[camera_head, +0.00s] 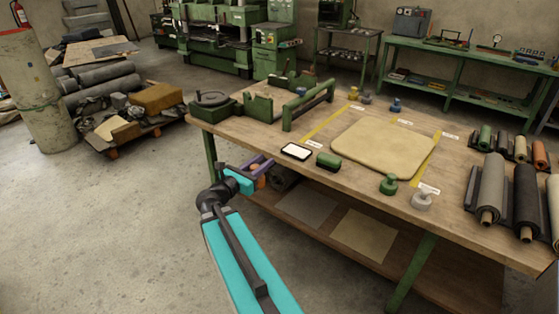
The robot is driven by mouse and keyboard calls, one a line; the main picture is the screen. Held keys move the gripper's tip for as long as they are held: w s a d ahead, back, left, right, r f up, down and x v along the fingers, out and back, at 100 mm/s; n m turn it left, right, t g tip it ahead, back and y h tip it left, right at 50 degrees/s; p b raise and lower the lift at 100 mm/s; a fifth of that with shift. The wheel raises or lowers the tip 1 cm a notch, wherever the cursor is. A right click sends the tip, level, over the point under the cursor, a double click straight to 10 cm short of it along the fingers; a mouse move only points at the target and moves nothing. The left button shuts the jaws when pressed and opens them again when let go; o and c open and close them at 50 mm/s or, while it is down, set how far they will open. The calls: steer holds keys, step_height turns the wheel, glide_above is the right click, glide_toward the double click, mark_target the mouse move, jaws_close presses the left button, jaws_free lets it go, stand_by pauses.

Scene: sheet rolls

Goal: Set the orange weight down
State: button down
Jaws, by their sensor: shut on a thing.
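My gripper (263,163), with purple fingers, is shut on the orange weight (259,170). The fingers hide part of the weight. In the picture they appear in front of the workbench's (300,186) near left edge. I cannot tell how far the weight is from the bench. A green weight (389,184) and a pale grey weight (421,200) stand on the bench near its front edge. A blue weight (395,105) and a small orange-yellow weight (353,94) stand at the back.
A tan sheet (383,143) lies mid-bench between yellow strips. A white-faced tablet (296,151) and a green block (328,160) lie near the front edge. Dark and grey rolls (491,187) fill the right end. A green frame (308,104) stands at the back left.

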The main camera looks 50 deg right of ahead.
steer(key=w+a+r+n+t+p, duration=0.1)
steer(key=w+a+t+p, duration=0.1)
steer(key=w+a, duration=0.35)
steer(key=w+a+r+n+t+y+p, duration=0.1)
steer(key=w+a+t, duration=0.1)
steer(key=a, duration=0.7)
steer(key=w+a+r+n+t+p, duration=0.1)
steer(key=w+a+r+n+p, duration=0.15)
steer(key=a, duration=0.45)
steer(key=w+a+r+n+t+y+p, duration=0.1)
steer(key=a+t, duration=0.1)
steer(key=a, duration=0.9)
steer(key=w+a+r+n+t+y+p, duration=0.1)
steer(key=a+t+p, duration=0.1)
steer(key=a, duration=1)
steer(key=shift+t+y, duration=0.4)
steer(key=shift+t, duration=0.1)
steer(key=shift+s+n, duration=0.1)
steer(key=shift+n, duration=0.15)
